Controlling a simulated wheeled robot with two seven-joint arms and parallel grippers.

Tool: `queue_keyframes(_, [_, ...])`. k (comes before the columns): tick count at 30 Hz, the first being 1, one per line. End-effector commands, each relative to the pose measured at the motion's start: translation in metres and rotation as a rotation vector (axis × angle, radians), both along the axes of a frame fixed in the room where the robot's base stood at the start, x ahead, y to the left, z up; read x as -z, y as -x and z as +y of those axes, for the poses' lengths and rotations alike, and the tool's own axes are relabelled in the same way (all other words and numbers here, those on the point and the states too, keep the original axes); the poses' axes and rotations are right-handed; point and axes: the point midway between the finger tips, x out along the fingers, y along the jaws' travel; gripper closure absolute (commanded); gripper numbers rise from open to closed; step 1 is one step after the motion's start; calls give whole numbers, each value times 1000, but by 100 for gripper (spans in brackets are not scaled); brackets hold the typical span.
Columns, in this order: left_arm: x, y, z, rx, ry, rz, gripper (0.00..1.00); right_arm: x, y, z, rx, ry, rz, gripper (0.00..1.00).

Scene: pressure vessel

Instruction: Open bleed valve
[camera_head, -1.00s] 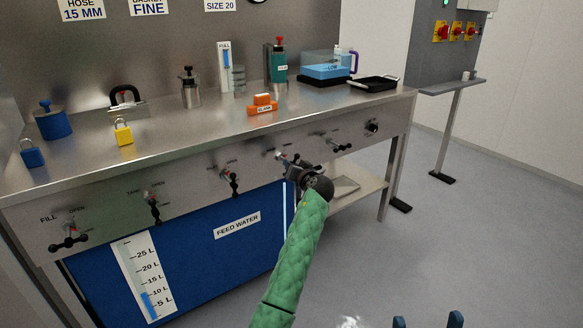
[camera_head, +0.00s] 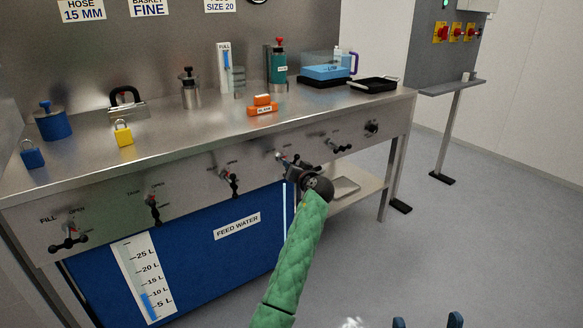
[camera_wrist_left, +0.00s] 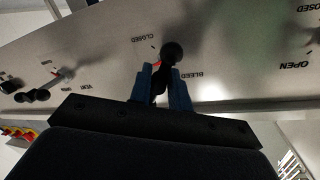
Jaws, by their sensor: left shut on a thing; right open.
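The bleed valve (camera_wrist_left: 160,78) is on the steel front panel, with a black ball knob and a red mark near its stem. In the left wrist view its "BLEED" and "CLOSED" labels appear upside down, and "OPEN" is at the right. The handle lies between the blue fingers of my left gripper (camera_wrist_left: 160,92), which is shut on it. In the head view, my green-sleeved left arm reaches the panel, and its wrist hides most of this valve. My right gripper (camera_head: 427,321) shows only its two blue fingertips, spread apart, at the bottom edge, away from the panel.
Other black-handled valves line the panel, including the fill valve (camera_head: 68,238) at the left. A steel bench (camera_head: 190,130) above carries padlocks, canisters and trays. A blue feed water tank (camera_head: 190,255) is below. The floor to the right is clear up to a switch stand (camera_head: 452,85).

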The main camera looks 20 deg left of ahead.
Motion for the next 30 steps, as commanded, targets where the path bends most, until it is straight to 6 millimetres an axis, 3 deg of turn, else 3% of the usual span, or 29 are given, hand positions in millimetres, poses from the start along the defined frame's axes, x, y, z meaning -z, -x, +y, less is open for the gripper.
queue_keyframes(1, [2, -1, -5, 9, 2, 2, 100, 0, 0, 0, 0, 0, 0, 36])
queue_keyframes(2, [2, -1, -5, 9, 1, 2, 77, 0, 0, 0, 0, 0, 0, 36])
queue_keyframes(3, [2, -1, -4, 8, 1, 1, 71, 0, 0, 0, -1, -2, -1, 36])
queue_keyframes(18, [1, 0, -4, 5, 1, 1, 71, -2, 1, 0, -1, -6, -3, 36])
queue_keyframes(30, [-2, 16, -17, 4, 1, 1, 71, -5, 1, 0, 0, -3, -1, 36])
